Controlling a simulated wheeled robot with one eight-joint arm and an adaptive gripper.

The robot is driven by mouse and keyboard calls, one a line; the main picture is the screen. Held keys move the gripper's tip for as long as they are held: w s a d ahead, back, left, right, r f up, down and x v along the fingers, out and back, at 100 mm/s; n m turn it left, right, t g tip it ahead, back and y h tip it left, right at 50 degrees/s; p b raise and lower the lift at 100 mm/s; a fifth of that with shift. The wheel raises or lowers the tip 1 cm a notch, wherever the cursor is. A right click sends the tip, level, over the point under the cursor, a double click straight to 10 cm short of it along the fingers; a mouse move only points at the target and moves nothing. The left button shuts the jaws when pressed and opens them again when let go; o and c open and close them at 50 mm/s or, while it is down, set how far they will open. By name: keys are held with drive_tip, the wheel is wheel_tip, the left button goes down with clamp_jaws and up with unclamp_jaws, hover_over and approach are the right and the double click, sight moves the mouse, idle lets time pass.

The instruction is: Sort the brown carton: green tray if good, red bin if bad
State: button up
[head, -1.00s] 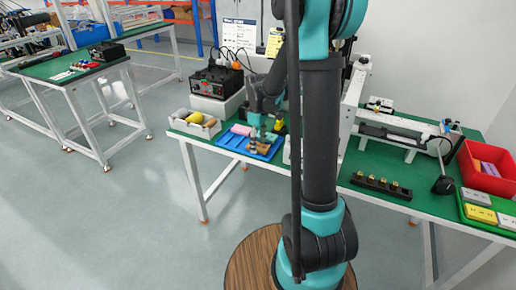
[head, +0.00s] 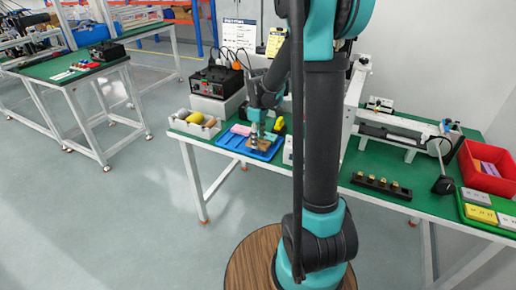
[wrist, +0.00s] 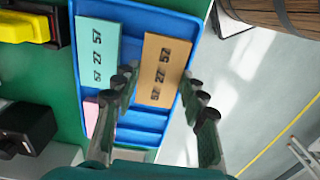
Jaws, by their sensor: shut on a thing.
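The brown carton (wrist: 163,68), printed with dark digits, is between the two fingers of my gripper (wrist: 163,90) in the wrist view. The gripper is shut on it, over the blue tray (wrist: 145,14); I cannot tell whether the carton touches the tray floor. In the head view my gripper (head: 258,138) is small at the blue tray (head: 232,144), and the carton is hard to make out. The red bin (head: 466,160) stands at the right end of the bench, with the green tray (head: 468,212) in front of it.
A mint carton (wrist: 97,60) and a partly hidden pink carton (wrist: 91,115) lie in the blue tray. The red bin and green tray hold several cartons. A dark rack with brass parts (head: 380,186) and a white-framed machine (head: 400,128) stand between the blue tray and red bin.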

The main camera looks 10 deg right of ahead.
drive_tip(key=shift+r, duration=1.6)
